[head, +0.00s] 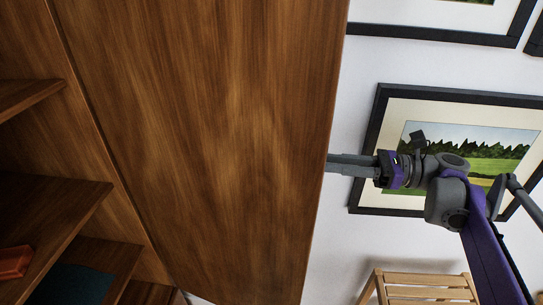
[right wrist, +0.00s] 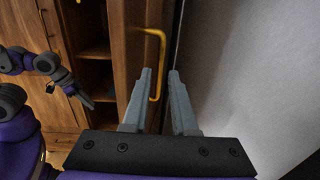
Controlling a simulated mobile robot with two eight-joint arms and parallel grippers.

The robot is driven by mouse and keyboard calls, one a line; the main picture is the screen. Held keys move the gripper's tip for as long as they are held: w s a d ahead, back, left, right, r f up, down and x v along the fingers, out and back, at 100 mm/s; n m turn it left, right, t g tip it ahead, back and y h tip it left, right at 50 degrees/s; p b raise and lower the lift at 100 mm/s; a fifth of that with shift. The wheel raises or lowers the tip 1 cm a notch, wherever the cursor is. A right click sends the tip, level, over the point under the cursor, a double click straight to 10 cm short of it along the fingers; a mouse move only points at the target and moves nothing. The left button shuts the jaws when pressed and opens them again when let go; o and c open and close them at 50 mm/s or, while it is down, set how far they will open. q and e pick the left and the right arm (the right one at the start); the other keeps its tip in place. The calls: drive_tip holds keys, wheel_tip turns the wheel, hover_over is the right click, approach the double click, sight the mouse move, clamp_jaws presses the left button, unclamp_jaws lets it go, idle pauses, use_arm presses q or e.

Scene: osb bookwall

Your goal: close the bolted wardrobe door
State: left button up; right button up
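The wardrobe door (head: 215,130) is a large brown wooden panel standing open across the middle of the head view. My right gripper (head: 342,165) is at the door's right edge, its fingertips partly hidden there. In the right wrist view, its two fingers (right wrist: 160,75) are apart, with the lower part of a brass bar handle (right wrist: 162,60) showing between them. I cannot tell whether they touch the handle. The wardrobe (right wrist: 93,75) interior with shelves shows left of the door. My left gripper (right wrist: 86,98) shows small in front of the wardrobe; its opening is unclear.
Wooden shelves (head: 45,215) lie open at the left, with a red-orange item (head: 14,262) on one. A framed landscape picture (head: 475,97) hangs on the white wall behind my right arm. A slatted wooden stand (head: 425,283) is at the lower right.

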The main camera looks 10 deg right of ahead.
sight(287, 159)
drive_tip(key=p+x, duration=0.1)
drive_tip(key=x, duration=0.9)
drive_tip(key=shift+w+a, duration=0.15)
drive_tip(key=shift+a, duration=0.05)
clamp_jaws()
idle(1.1)
